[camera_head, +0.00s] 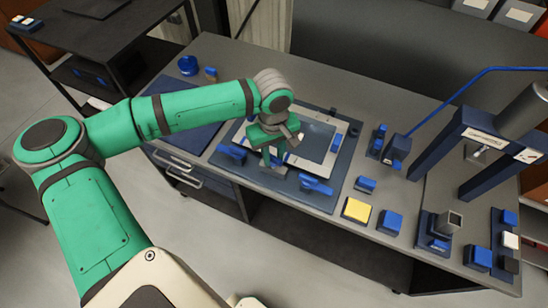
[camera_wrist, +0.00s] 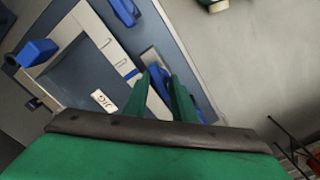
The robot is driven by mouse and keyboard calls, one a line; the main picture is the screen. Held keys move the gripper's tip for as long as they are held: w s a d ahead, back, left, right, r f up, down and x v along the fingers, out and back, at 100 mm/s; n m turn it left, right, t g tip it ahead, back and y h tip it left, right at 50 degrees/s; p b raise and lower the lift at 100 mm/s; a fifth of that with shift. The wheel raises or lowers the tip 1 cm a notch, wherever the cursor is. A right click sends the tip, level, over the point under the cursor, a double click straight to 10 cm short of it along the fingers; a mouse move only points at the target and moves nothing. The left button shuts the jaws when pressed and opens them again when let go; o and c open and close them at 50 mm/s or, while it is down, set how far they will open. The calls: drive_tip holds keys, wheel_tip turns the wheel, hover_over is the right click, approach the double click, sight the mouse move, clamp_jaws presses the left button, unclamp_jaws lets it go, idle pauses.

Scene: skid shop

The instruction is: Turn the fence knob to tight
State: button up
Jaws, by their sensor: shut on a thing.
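My gripper (camera_head: 267,158) reaches down over the near side of the framed jig (camera_head: 344,126) on the bench. In the wrist view the two green fingers of my gripper (camera_wrist: 161,78) stand close on either side of a blue piece, which I take to be the fence knob (camera_wrist: 158,74). The gripper is shut on it. The knob sits on or beside a light grey strip at the jig's edge. The fingers hide much of the knob, and its turn position cannot be read. In the head view the gripper covers it.
Blue clamps (camera_head: 231,153) and (camera_head: 316,185) flank the gripper closely. A yellow block (camera_head: 356,210) and several blue blocks lie to the right. A dark blue press (camera_head: 480,140) stands at the far right.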

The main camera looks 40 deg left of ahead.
drive_tip(key=shift+s+d+f+m, duration=0.1)
drive_tip(key=shift+s+m, duration=0.2)
drive_tip(key=shift+m, duration=0.2)
drive_tip(key=shift+o, duration=1)
drive_tip(key=m, duration=0.4)
drive_tip(key=shift+m, duration=0.3)
drive_tip(key=c, duration=0.4)
clamp_jaws()
drive_tip(key=shift+w+n, duration=0.25)
drive_tip(key=shift+n, duration=0.25)
